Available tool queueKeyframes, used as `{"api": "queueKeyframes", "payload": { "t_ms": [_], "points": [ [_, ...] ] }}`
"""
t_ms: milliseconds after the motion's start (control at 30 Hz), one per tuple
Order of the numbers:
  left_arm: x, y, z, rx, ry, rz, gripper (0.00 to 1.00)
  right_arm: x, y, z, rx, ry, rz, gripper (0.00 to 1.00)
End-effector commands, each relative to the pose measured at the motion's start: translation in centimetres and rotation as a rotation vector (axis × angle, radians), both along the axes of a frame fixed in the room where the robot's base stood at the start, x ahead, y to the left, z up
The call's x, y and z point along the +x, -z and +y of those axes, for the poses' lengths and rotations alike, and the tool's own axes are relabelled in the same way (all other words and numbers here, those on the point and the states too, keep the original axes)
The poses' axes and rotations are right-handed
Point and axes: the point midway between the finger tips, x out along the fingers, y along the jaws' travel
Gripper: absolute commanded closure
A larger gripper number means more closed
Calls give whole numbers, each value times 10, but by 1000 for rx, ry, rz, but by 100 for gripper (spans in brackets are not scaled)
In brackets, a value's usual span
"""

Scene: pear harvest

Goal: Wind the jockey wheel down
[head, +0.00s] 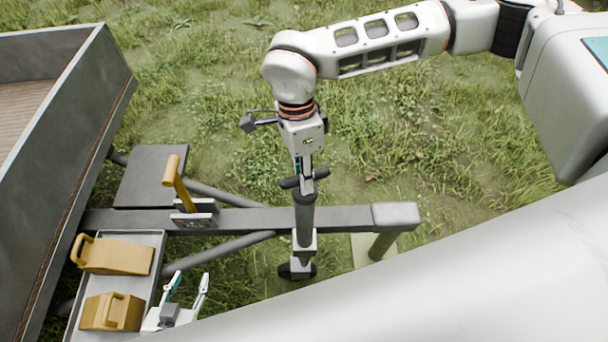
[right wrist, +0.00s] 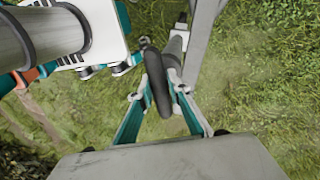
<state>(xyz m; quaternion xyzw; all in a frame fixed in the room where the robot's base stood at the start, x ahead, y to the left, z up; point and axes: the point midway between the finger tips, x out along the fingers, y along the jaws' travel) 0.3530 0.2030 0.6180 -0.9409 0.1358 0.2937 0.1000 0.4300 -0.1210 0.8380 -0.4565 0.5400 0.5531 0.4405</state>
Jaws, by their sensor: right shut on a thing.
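The jockey wheel stands upright beside the trailer's drawbar in the head view, with a grey tube (head: 305,217) and a dark wheel (head: 285,270) near the grass. Its dark crank handle (head: 320,175) is at the top of the tube. My right gripper (head: 303,172) reaches down onto the handle from above and is shut on it. The right wrist view shows the dark handle (right wrist: 150,62) between the fingers of my right gripper (right wrist: 167,84). My left gripper (head: 189,281) is low in the head view, open and empty, beside the tray.
The grey drawbar (head: 345,218) runs across to a coupling end. A yellow-handled lever (head: 182,185) stands on it. Two yellow wedge blocks (head: 118,258) lie in a grey tray (head: 147,290). The trailer's side (head: 65,130) rises at left. Grass lies open beyond.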

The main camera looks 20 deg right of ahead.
Motion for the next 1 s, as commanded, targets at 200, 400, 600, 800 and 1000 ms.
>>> {"api": "queueKeyframes", "payload": {
  "t_ms": [200, 400, 600, 800, 1000],
  "points": [
    [-2, 0, 0, -1, 0, 6, 60, 0, -1, -1, 0, 160, 2, 100],
    [-1, -2, -1, -2, 0, 3, 60, 0, -1, -1, 0, 260, 1, 100],
    [0, -6, -1, -2, 1, -2, 60, 0, 0, 0, 0, 310, 2, 100],
    [1, -7, -1, -2, 0, -5, 60, 0, 0, 0, -1, 327, 2, 100],
    [1, -7, -1, -2, 0, -5, 60, 0, 0, 0, -1, 327, 2, 100]
  ]
}}
